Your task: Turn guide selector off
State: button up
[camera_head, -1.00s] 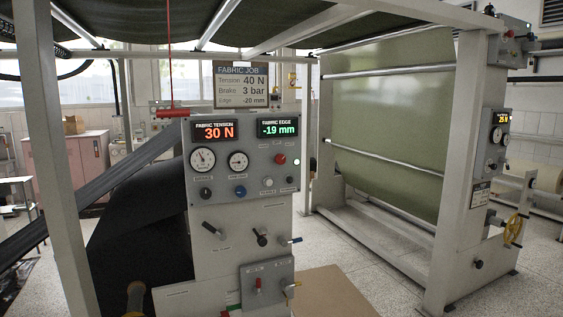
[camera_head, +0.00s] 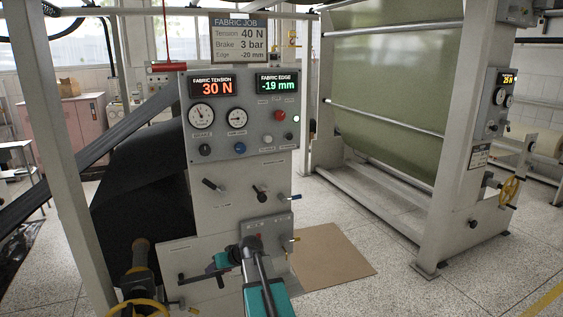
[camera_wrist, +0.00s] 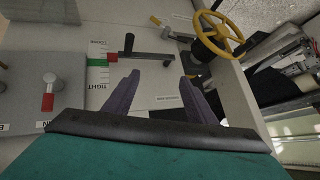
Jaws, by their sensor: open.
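The grey control panel (camera_head: 222,165) stands in the middle of the head view. Its black knob (camera_head: 205,150), blue knob (camera_head: 240,148) and two black-handled levers (camera_head: 213,184) (camera_head: 260,192) have labels too small to read, so I cannot tell which control is the guide selector. Below them is a small grey plate (camera_head: 281,222), partly hidden by my arm.
A LOOSE/TIGHT scale (camera_wrist: 98,62) lies beside the crank. A yellow handwheel (camera_wrist: 217,34) is at upper right in the wrist view. A black fabric roll (camera_head: 140,195) stands left of the panel. A brown mat (camera_head: 325,260) and open floor lie to the right.

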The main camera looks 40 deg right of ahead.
jog(key=w+d+r+t+h, duration=0.1)
jog(key=d+r+t+h, duration=0.15)
jog(key=d+r, duration=1.05)
jog(key=m+t+h+b, duration=0.1)
jog(key=t+h, duration=0.4)
send_near(281, 116)
jog(key=v, duration=0.3)
jog(key=shift+s+a+f, duration=0.1)
jog(key=shift+s+f, duration=0.1)
jog(key=shift+s, duration=0.05)
jog(key=shift+w, duration=0.15)
jog(key=shift+r+p+x, duration=0.15)
jog(key=shift+p+x, duration=0.75)
jog(key=shift+x, duration=2.5)
jog(key=shift+r+p+x, duration=0.1)
jog(key=shift+p+x, duration=0.8)
jog(key=shift+x, duration=2.5)
